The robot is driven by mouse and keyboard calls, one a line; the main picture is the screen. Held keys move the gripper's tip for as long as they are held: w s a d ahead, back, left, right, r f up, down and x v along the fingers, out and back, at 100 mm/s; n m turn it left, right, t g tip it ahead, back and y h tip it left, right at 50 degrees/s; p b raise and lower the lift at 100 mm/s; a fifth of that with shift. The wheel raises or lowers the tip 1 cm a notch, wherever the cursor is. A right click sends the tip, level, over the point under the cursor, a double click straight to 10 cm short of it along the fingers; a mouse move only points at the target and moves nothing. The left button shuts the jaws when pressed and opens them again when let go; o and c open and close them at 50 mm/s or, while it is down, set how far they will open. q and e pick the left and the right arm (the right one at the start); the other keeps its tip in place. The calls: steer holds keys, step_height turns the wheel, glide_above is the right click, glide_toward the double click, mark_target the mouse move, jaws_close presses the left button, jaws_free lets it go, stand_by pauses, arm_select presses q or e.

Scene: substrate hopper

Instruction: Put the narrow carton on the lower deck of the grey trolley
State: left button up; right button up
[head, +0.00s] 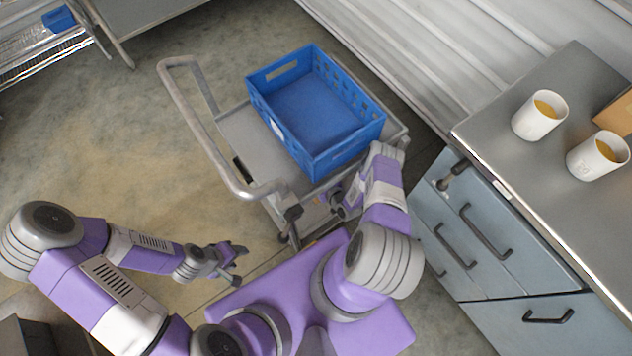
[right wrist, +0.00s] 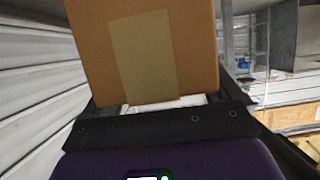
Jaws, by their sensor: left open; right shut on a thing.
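The narrow carton (right wrist: 150,50) is brown with a paler tape strip. It fills the upper middle of the right wrist view, held in my right gripper (right wrist: 158,115). In the head view my right gripper (head: 342,208) is at the near side of the grey trolley (head: 235,130), below the top deck's level; the carton is hidden there. The trolley's lower deck is also hidden, so I cannot tell whether the carton touches it. My left gripper (head: 236,263) is open and empty over the floor, left of my base.
A blue crate (head: 318,160) stands on the trolley's top deck. The trolley's handle (head: 190,115) sticks out to the left. At right, a counter (head: 505,150) carries two white cups (head: 540,116) (head: 598,156) and a brown box (head: 617,114). Floor left of the trolley is clear.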

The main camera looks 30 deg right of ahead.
step_height(320, 180, down, 4)
steer(key=shift+w+r+b, duration=0.1)
steer(key=shift+b, duration=0.9)
steer(key=shift+r, duration=0.15)
steer(key=o, duration=1.7)
steer(key=shift+c, duration=0.2)
